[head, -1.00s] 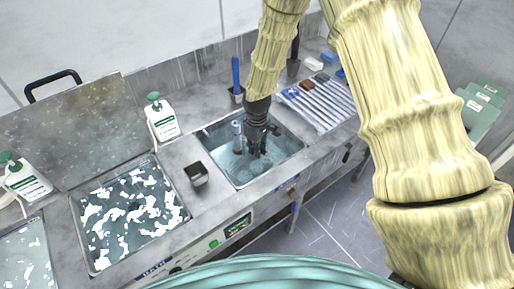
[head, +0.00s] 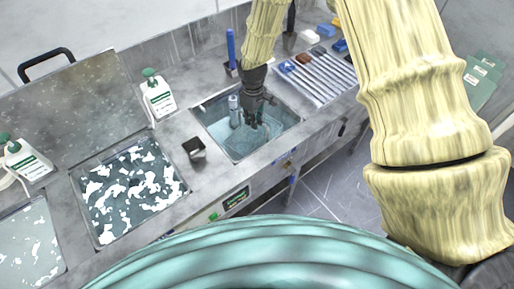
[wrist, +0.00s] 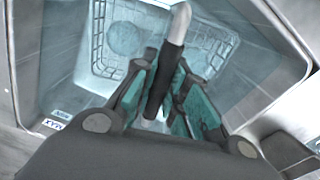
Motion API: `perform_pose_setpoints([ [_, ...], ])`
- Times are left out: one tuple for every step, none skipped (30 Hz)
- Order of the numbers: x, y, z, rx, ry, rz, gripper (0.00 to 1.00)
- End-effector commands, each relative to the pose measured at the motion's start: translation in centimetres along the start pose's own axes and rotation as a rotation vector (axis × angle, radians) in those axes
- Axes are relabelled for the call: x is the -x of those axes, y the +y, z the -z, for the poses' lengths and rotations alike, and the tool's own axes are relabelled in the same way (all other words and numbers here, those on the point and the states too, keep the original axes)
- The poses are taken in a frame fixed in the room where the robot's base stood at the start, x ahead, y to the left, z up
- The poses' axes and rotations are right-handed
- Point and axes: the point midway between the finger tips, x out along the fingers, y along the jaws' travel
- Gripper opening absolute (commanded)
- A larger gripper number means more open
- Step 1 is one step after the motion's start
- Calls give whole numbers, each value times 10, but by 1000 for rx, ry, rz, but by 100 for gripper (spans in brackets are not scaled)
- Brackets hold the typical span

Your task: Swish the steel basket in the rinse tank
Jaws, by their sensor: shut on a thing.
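The rinse tank (head: 222,104) is a square steel basin of clear bluish water, in the middle of the head view; its wall also shows in the wrist view (wrist: 30,60). The steel basket (wrist: 98,35) is a wire mesh box down in the tank, with its handle (wrist: 180,22) rising between my fingers in the wrist view. In the head view the basket (head: 240,143) is faint through the water. My gripper (head: 254,122) points down into the tank and is shut on the basket's handle; it also shows in the wrist view (wrist: 160,100). The fingers partly hide the basket.
A small dark cup (head: 194,149) is left of the tank. A foamy bath (head: 130,190) lies farther left, with a white bottle (head: 158,97) behind. A ribbed rack (head: 318,78) sits to the right.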

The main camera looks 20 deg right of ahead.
Motion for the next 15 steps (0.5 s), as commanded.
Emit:
perform_pose_setpoints([
  [0, 0, 0, 0, 1, 0, 0],
  [-1, 0, 0, 0, 1, 0, 0],
  [-2, 0, 0, 0, 1, 0, 0],
  [-3, 0, 0, 0, 1, 0, 0],
  [-4, 0, 0, 0, 1, 0, 0],
  [-6, 0, 0, 0, 1, -1, 0],
  [-8, 0, 0, 0, 1, -1, 0],
  [-9, 0, 1, 0, 1, -1, 0],
  [-11, 0, 1, 0, 1, -1, 0],
  [-12, 0, 1, 0, 1, -1, 0],
  [-14, 0, 1, 0, 1, -1, 0],
  [-16, 0, 1, 0, 1, -1, 0],
  [-17, 0, 1, 0, 1, -1, 0],
  [-18, 0, 1, 0, 1, -1, 0],
  [-20, 0, 0, 0, 1, -1, 0],
])
